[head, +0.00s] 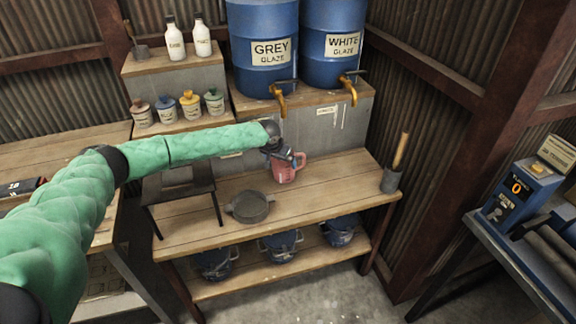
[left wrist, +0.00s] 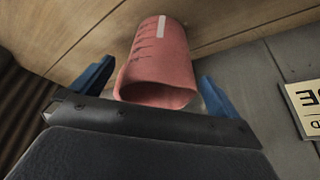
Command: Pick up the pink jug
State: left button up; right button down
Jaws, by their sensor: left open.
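The pink jug (head: 285,170) stands on the wooden bench below the blue barrels. In the left wrist view the jug (left wrist: 158,62) lies between the two blue fingers, its rim towards the camera. My left gripper (head: 284,158) is at the jug in the head view and hides part of its top. In the left wrist view my left gripper (left wrist: 158,86) is open, with a finger on each side of the jug; I cannot tell whether either finger touches it. My right gripper is not in view.
A grey pan (head: 249,207) and a dark metal stand (head: 180,190) are left of the jug on the bench (head: 320,200). A grey pot with a wooden handle (head: 391,180) is at the right end. Barrel taps (head: 280,97) overhang behind. Blue buckets (head: 280,246) sit on the lower shelf.

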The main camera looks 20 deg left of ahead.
pick_arm(q)
jog(key=shift+w+d+f+p, duration=0.15)
jog(key=shift+w+f+p, duration=0.25)
jog(key=shift+w, duration=0.45)
jog(key=shift+w+d+f+p, duration=0.2)
jog(key=shift+w+f, duration=0.35)
jog(key=shift+w, duration=0.25)
jog(key=shift+w+d+f+p, duration=0.15)
jog(key=shift+w+f+p, duration=0.25)
jog(key=shift+w, duration=0.45)
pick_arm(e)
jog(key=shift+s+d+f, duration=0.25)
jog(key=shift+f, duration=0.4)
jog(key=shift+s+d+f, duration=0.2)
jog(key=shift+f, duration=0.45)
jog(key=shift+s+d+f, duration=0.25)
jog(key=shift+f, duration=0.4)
pick_arm(q)
jog(key=c, duration=1.4)
jog(key=shift+c, duration=0.6)
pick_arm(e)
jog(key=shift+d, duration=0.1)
pick_arm(q)
jog(key=shift+r, duration=0.1)
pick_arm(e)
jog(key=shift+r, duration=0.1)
